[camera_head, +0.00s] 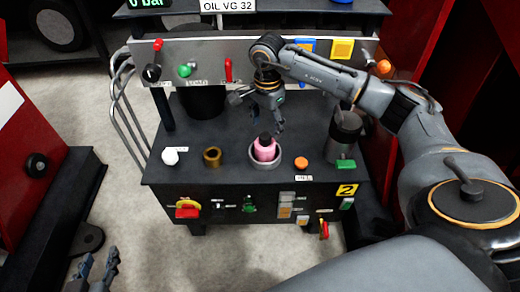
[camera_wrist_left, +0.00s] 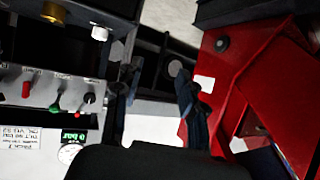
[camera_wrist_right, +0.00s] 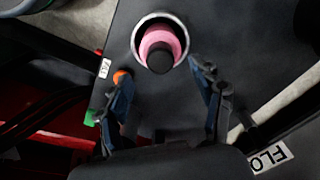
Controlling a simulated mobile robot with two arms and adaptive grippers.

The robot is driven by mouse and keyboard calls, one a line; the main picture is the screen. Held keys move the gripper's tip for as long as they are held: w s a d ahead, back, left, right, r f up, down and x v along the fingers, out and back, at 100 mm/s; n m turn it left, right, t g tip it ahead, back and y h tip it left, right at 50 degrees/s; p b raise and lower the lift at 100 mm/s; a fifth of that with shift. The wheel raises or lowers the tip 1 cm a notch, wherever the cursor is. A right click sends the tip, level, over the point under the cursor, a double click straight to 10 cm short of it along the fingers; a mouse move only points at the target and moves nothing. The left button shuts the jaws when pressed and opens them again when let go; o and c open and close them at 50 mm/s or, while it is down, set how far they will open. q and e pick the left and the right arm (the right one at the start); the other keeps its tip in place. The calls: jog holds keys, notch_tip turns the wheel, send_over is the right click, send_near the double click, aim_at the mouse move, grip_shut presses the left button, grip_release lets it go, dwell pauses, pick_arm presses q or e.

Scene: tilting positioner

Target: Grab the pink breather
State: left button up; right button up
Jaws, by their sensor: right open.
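The pink breather (camera_head: 265,152) with a black top stands upright in a round grey metal cup (camera_head: 277,163) on the dark bench top. In the right wrist view the breather (camera_wrist_right: 155,38) sits inside the ring's rim (camera_wrist_right: 136,42), seen from above at the top of the picture. My right gripper (camera_head: 279,128) is above and slightly behind the breather, empty. In its wrist view its open fingers (camera_wrist_right: 164,78) point toward the breather, one on each side below it, not touching it. My left gripper (camera_head: 97,268) is open and empty, low at the left, away from the bench.
On the bench top are a white knob (camera_head: 170,156), a brass fitting (camera_head: 212,157), an orange button (camera_head: 301,163) and a grey cylinder (camera_head: 344,132). A panel with levers (camera_head: 229,70) stands behind. A red cabinet (camera_head: 28,160) is at left.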

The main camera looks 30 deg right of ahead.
aim_at(266, 135)
notch_tip(266, 135, down, 5)
jog(key=shift+f+b, duration=0.2)
jog(key=shift+b, duration=0.3)
jog(key=shift+f, duration=0.35)
notch_tip(266, 135, down, 4)
jog(key=shift+a+f+b, duration=0.15)
jog(key=shift+f+b, duration=0.05)
jog(key=shift+b, duration=0.65)
jog(key=shift+f, duration=0.2)
pick_arm(q)
jog(key=w+d+r+t+h, duration=0.1)
jog(key=r+t, duration=0.3)
jog(key=r, duration=0.2)
jog(key=w+d+r+t+h, duration=0.1)
jog(key=w+r+t, duration=0.1)
jog(key=r+t, duration=0.2)
notch_tip(266, 135, up, 3)
jog(key=shift+w+d+h, duration=0.2)
jog(key=shift+d+h, duration=0.2)
pick_arm(e)
jog(key=c, duration=1)
pick_arm(q)
jog(key=shift+f, duration=0.1)
pick_arm(e)
jog(key=shift+r, duration=0.2)
